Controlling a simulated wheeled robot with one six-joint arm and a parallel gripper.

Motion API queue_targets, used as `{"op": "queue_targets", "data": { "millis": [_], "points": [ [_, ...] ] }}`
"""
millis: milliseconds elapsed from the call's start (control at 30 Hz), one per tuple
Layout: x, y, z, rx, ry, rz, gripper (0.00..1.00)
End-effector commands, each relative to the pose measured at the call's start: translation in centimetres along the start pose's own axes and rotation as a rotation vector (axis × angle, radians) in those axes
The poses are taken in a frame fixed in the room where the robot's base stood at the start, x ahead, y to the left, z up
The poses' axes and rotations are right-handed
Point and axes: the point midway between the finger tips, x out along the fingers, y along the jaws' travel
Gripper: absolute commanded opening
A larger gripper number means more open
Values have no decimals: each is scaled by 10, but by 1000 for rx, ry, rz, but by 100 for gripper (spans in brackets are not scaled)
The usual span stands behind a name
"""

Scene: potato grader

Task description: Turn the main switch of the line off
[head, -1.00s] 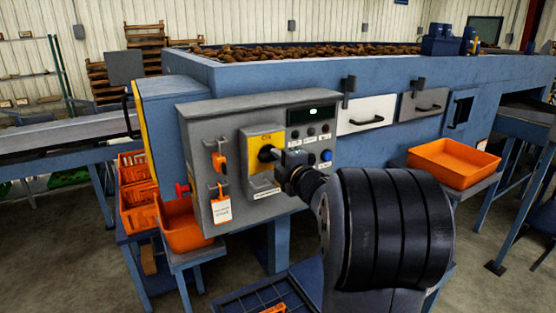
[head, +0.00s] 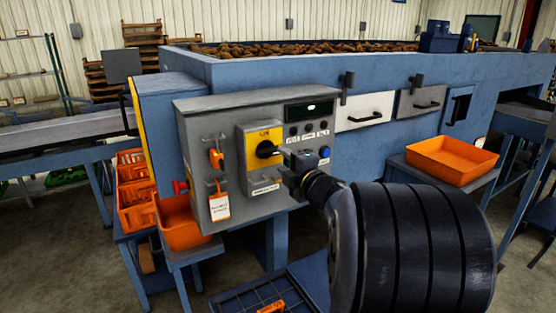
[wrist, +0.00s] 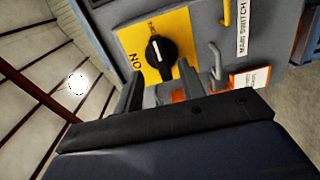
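The main switch is a black rotary knob (head: 266,149) on a yellow plate (head: 254,165) on the grey control box. In the wrist view the knob (wrist: 158,50) lies beyond my fingertips, roughly between them. Its white mark points to the top of that view, away from the "ON" lettering at the plate's left, so the handle lies sideways on the box. A small mark by the handle's end is too small to read. My gripper (head: 285,158) is just right of the knob; its fingers (wrist: 160,76) are apart with nothing between them, and seem clear of the knob.
An orange padlock (head: 215,158) and a white tag (head: 219,207) hang left of the switch. Small buttons and a blue button (head: 325,152) are at its right. A red knob (head: 180,187) sticks out at the box's left side. Orange trays (head: 452,160) stand on both sides.

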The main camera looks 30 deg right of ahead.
Motion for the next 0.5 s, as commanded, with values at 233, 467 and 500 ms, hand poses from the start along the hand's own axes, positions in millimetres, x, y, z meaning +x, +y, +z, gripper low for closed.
{"op": "queue_targets", "data": {
  "millis": [233, 467, 500],
  "points": [
    [-44, 0, 1, -1, -3, 1, 38],
    [-59, -1, 0, 0, 0, -1, 38],
    [-59, -1, 0, 0, 1, -1, 38]
  ]
}}
